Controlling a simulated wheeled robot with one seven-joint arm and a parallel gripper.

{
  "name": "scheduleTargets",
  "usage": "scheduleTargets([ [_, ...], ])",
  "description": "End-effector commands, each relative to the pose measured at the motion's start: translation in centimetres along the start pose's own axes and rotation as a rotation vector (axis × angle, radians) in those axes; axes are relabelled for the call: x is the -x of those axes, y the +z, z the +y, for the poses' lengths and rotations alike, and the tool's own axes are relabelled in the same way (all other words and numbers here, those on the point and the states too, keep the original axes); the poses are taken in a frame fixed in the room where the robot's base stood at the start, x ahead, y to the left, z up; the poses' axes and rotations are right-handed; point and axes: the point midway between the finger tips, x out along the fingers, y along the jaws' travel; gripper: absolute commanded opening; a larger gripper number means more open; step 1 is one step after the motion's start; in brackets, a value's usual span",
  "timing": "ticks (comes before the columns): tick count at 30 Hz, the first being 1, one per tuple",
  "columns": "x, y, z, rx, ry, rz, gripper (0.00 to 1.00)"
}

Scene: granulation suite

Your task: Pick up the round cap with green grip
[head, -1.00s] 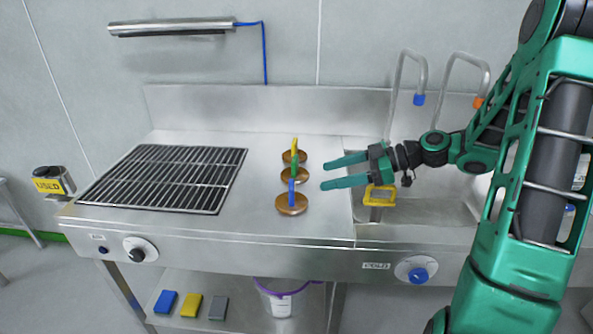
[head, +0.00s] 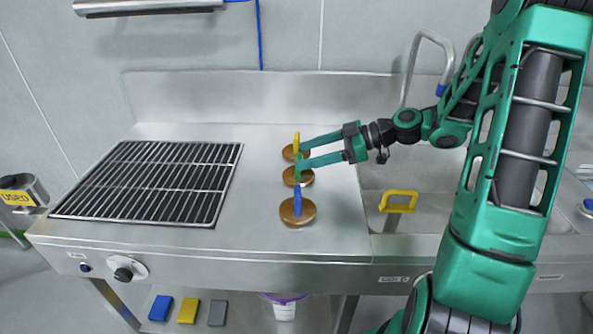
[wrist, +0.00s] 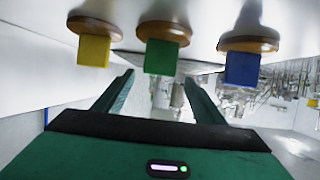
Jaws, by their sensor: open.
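The round cap with green grip (head: 303,177) is a brown disc with an upright green grip, the middle of a row of caps on the steel counter. In the wrist view, which appears upside down, its green grip (wrist: 161,58) shows centred ahead, in line with the gap between my fingers. My gripper (head: 301,154) is open and empty, coming in from the right. In the head view its near fingertip overlaps the green grip; I cannot tell if they touch.
The yellow-grip cap (head: 296,150) stands just behind, close to the far fingertip. The blue-grip cap (head: 298,212) stands in front. A black grill grate (head: 150,182) lies to the left. A sink with a yellow handle (head: 399,201) is at right.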

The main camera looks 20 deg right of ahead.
Motion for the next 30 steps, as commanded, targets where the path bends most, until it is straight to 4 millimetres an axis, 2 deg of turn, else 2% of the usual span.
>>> scheduleTargets([
  [3,-1.4,0.1,0.1,-0.003,0.003,0.001,0.64],
  [11,-2.8,0.4,0.3,-0.005,0.008,0.001,0.64],
  [21,-6.9,0.7,0.5,-0.003,0.009,0.001,0.64],
  [30,-7.3,0.7,0.5,-0.004,0.012,0.0,0.64],
])
